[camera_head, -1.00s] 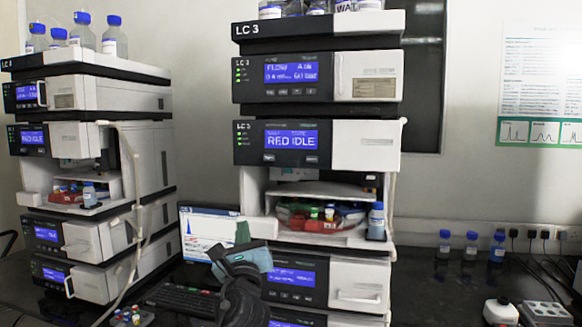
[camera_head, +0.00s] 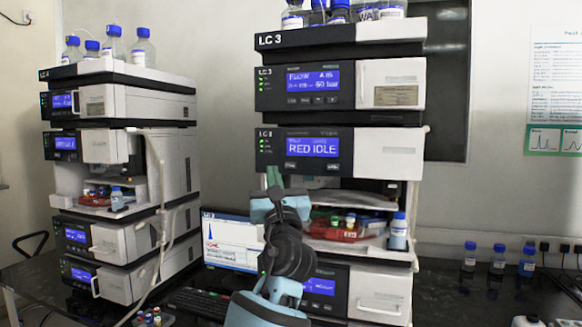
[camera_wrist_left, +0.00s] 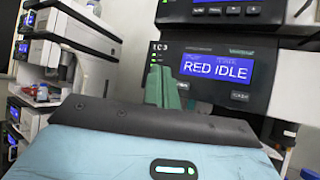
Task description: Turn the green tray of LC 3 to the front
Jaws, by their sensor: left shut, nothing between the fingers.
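The LC 3 stack (camera_head: 340,38) stands right of centre in the head view. Its open sampler bay (camera_head: 345,197) holds a round set of coloured trays with vials. A red tray (camera_head: 336,234) is at the front. A bit of green (camera_head: 319,215), perhaps the green tray, shows behind it at the left, partly hidden by my arm. My left gripper (camera_head: 272,178) is shut and empty, pointing up in front of the bay's left edge, below the RED IDLE screen (camera_head: 313,147). In the left wrist view its green fingers (camera_wrist_left: 163,87) are together before that panel. My right gripper is not in view.
A blue-capped bottle (camera_head: 398,232) stands at the bay's front right corner. Several small bottles (camera_head: 498,260) stand on the bench at the right.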

